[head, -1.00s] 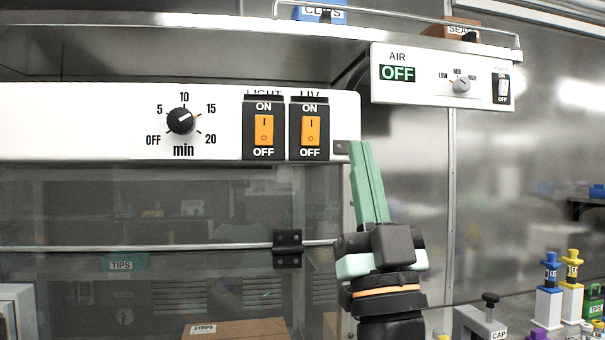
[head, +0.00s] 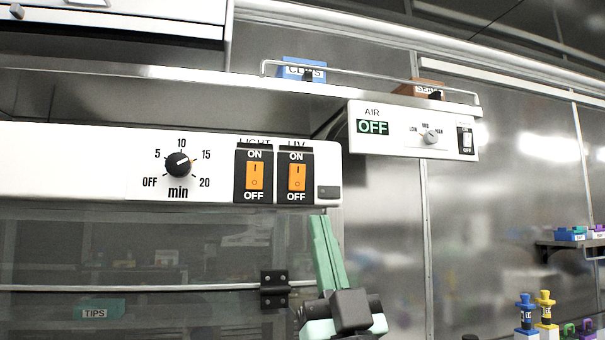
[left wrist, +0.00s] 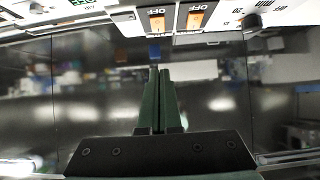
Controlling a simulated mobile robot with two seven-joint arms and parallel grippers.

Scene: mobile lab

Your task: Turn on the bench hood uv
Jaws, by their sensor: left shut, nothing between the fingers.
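The UV switch (head: 297,177) is an orange rocker in a black plate labelled ON above and OFF below, at the right end of the white hood panel (head: 90,160). Two orange rockers with OFF labels also show at the top of the left wrist view; which is UV I cannot tell. My left gripper (head: 322,225) has green fingers pointing up, closed together and empty. Its tips are below and slightly right of the UV switch, apart from it. The shut fingers also show in the left wrist view (left wrist: 159,75). My right gripper is not in view.
The similar LIGHT switch (head: 254,176) sits just left of UV. A minute timer knob (head: 178,164) is further left. An AIR control box (head: 413,131) hangs at the upper right under a shelf. The glass front (head: 150,245) lies below the panel.

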